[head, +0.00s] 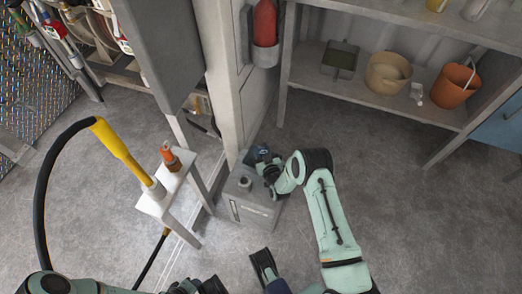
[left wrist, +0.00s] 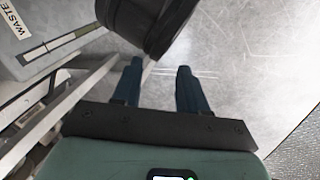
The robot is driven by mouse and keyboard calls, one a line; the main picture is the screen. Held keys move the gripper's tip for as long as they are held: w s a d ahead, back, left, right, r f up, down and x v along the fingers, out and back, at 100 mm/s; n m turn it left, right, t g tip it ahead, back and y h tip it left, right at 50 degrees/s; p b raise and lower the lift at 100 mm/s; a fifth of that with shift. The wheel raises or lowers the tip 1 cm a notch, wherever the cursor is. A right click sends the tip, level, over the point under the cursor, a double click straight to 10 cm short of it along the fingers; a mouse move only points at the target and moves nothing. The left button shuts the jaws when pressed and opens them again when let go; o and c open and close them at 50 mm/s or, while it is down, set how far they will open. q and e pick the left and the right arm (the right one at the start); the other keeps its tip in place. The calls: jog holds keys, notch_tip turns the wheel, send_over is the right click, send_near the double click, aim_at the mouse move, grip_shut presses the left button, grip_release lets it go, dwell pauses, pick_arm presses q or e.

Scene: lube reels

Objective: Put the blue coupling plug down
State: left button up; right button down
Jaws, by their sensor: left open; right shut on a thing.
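My right gripper (head: 269,166) is shut on the small dark-blue coupling plug (head: 262,152). The gripper covers part of the plug. It is by the far right end of the grey box (head: 254,214), next to the cabinet; I cannot tell whether the plug touches the box. My left gripper (left wrist: 158,72) is open, with two blue fingers apart and nothing between their tips. A thick dark round part crosses just beyond them. The box, marked WASTE, also shows in the left wrist view (left wrist: 40,28).
A small white stand (head: 186,184) holds a yellow-handled hose (head: 122,153) and an orange-brown fitting (head: 170,158). The shelf (head: 340,92) at the back right holds a green tray, a tan tub (head: 388,73) and an orange bucket (head: 454,86). The floor at right is clear.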

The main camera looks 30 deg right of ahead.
pick_arm(q)
jog(key=shift+f, duration=0.1)
pick_arm(e)
jog(key=c, duration=0.7)
grip_release()
jog(key=shift+f, duration=0.1)
jog(key=shift+c, duration=0.2)
pick_arm(q)
jog(key=shift+w, duration=0.15)
pick_arm(e)
jog(key=shift+s+a+r, duration=0.1)
jog(key=shift+s+r, duration=0.1)
jog(key=shift+s, duration=0.05)
pick_arm(q)
jog(key=s+d+r+g+p, duration=0.1)
jog(key=s+d+r+p, duration=0.1)
jog(key=s+r+p, duration=0.1)
jog(key=shift+s+r+h, duration=0.3)
jog(key=shift+s+h, duration=0.1)
jog(key=shift+s, duration=0.5)
pick_arm(e)
jog(key=v, duration=1.1)
jog(key=shift+s, duration=0.25)
pick_arm(q)
jog(key=shift+d+r, duration=0.1)
pick_arm(e)
jog(key=shift+a, duration=0.1)
